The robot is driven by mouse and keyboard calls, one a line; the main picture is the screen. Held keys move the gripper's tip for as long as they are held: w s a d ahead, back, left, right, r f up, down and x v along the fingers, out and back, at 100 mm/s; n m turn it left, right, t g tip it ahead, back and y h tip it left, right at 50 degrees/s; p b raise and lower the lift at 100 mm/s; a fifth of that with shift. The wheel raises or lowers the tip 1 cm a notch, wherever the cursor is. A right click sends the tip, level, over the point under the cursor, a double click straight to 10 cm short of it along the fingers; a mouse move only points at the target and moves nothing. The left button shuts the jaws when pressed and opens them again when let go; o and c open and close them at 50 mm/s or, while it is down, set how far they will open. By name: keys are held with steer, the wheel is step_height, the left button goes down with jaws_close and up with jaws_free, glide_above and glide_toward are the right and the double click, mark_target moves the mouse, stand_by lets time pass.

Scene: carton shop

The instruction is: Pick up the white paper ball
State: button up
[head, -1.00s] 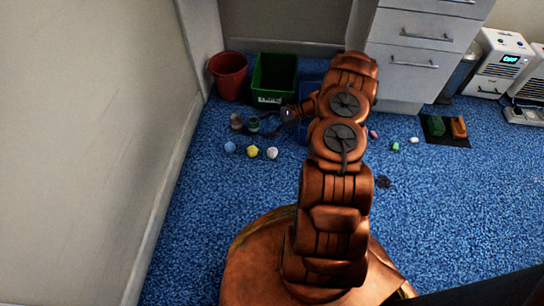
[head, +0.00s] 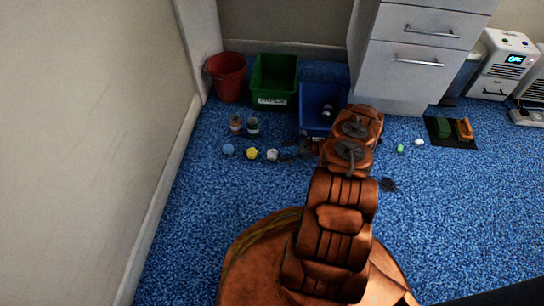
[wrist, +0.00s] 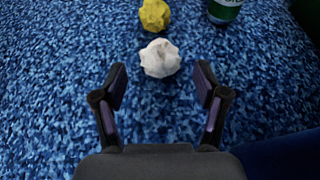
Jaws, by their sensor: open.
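The white paper ball (head: 272,155) lies on the blue carpet, to the right of a yellow paper ball (head: 252,153) in the head view. In the wrist view the white paper ball (wrist: 160,58) sits just beyond the fingertips, centred between them. The yellow ball (wrist: 154,15) lies beyond it. My gripper (wrist: 160,82) is open and empty, with its two fingers spread wider than the ball. In the head view my gripper (head: 291,152) is dark and low, just right of the white ball.
A blue paper ball (head: 228,149) and two small jars, one brown (head: 235,124) and one dark (head: 253,125), stand nearby. Behind are a red bucket (head: 228,78), a green bin (head: 275,80) and a blue bin (head: 320,103). White drawers (head: 412,55) stand at the back.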

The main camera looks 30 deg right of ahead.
mark_target(274, 152)
steer(key=b+x, duration=0.2)
steer(key=x, duration=0.1)
steer(key=shift+w+a+f+b, duration=0.15)
steer(key=shift+w+f+b, duration=0.1)
steer(key=shift+b, duration=0.1)
steer(key=shift+w+a+f, duration=0.15)
steer(key=shift+w+a, duration=0.25)
steer(key=shift+a, duration=0.1)
steer(key=c, duration=0.8)
